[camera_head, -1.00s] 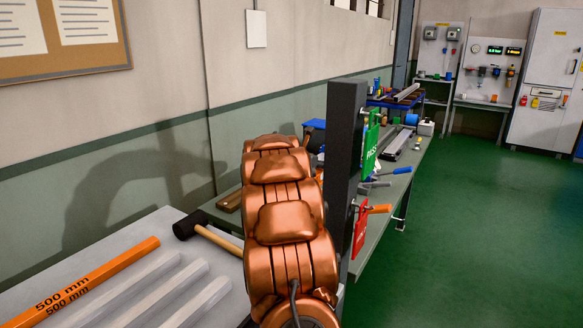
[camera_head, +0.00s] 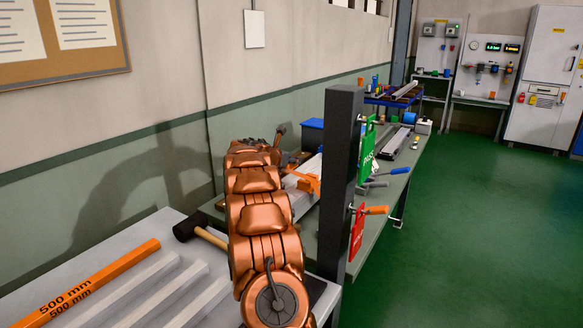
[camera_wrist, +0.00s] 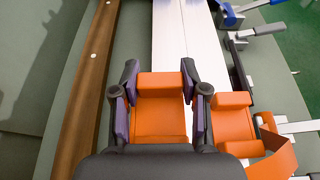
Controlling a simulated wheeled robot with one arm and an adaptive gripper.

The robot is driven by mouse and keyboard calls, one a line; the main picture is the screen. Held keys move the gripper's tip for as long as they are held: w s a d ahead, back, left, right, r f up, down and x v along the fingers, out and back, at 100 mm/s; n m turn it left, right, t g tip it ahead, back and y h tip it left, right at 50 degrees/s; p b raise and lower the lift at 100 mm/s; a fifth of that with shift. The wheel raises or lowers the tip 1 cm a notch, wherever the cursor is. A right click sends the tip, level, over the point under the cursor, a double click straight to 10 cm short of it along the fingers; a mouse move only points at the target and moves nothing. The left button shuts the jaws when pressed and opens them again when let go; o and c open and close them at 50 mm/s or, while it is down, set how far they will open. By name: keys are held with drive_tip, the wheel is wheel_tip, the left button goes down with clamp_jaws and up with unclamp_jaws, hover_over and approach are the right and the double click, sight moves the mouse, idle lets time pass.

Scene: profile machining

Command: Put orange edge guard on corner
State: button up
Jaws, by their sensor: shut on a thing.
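In the wrist view my gripper (camera_wrist: 160,80) is shut on an orange block-like piece, the orange edge guard (camera_wrist: 160,110), between its two purple-padded fingers. The guard is over the near part of a long pale metal profile (camera_wrist: 168,40); I cannot tell whether it touches it. The profile's near end and any corner there are hidden behind the guard and gripper. In the head view my arm hides the gripper.
A brown wooden strip (camera_wrist: 88,80) runs along the left. Blue-handled tools lie at upper right. A dark post (camera_head: 343,170) stands right of my arm in the head view.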

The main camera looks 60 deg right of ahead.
sight(291, 166)
drive_tip(key=shift+f, duration=1.7)
drive_tip(key=shift+f+b, duration=0.4)
drive_tip(key=shift+f, duration=0.05)
drive_tip(key=o, duration=1)
drive_tip(key=shift+o, duration=0.2)
drive_tip(key=shift+r, duration=0.1)
drive_tip(key=shift+r+p, duration=0.3)
drive_tip(key=shift+r, duration=0.25)
drive_tip(key=shift+a, duration=0.35)
drive_tip(key=b+v, duration=0.1)
drive_tip(key=v, duration=1)
drive_tip(key=shift+a+r, duration=0.15)
